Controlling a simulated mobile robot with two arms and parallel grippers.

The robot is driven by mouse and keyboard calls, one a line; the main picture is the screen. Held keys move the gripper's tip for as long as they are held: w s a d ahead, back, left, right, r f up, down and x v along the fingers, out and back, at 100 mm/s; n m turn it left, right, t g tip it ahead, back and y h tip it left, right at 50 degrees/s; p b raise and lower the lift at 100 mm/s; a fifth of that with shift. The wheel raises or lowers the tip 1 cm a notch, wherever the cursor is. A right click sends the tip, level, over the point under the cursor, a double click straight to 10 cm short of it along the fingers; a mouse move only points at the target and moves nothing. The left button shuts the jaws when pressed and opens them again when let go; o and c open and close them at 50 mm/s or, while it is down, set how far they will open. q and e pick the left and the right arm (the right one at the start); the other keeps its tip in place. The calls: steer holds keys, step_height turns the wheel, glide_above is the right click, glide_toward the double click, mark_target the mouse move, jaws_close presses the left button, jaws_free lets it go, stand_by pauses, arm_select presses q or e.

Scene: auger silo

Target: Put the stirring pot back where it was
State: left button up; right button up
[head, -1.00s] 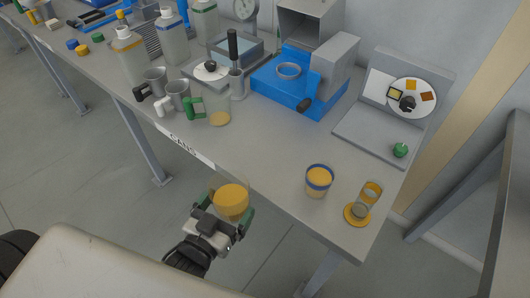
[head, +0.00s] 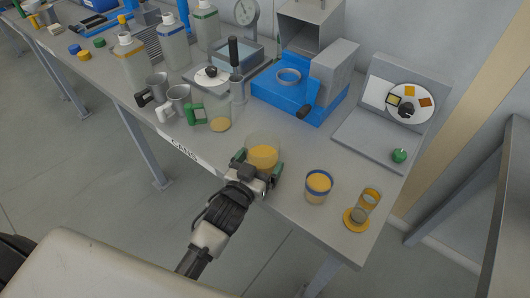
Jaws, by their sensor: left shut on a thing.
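A clear pot with yellow contents (head: 263,155), which looks like the stirring pot, is upright between the green-tipped fingers of my left gripper (head: 257,170). The gripper is shut on it, at the table's front edge just right of the "CANS" label. I cannot tell whether the pot's base touches the table. My gripper hides its lower front. My right gripper is not in view.
A green-handled clear jug (head: 218,117) and metal mugs (head: 179,101) stand to the left. A blue-rimmed cup (head: 318,185) and an orange-based glass (head: 360,209) stand to the right. A blue machine (head: 297,92) is behind. Bare tabletop (head: 290,142) lies between.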

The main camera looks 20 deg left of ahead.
mark_target(270, 146)
arm_select(q)
steer(key=w, duration=0.1)
steer(key=w+p, duration=0.1)
steer(key=shift+w+d+r, duration=0.25)
steer(key=shift+w+r, duration=0.05)
steer(key=shift+w, duration=0.05)
steer(key=shift+w+f, duration=0.1)
steer(key=shift+w, duration=0.1)
steer(key=shift+f, duration=0.15)
steer(key=shift+f, duration=0.15)
steer(key=o, duration=0.8)
steer(key=shift+s+f+b, duration=0.15)
steer(key=shift+b, duration=0.4)
steer(key=s+a, duration=0.1)
steer(key=s, duration=0.9)
steer(key=shift+s+a+r, duration=0.25)
steer(key=shift+s+r, duration=0.05)
steer(key=shift+r, duration=0.05)
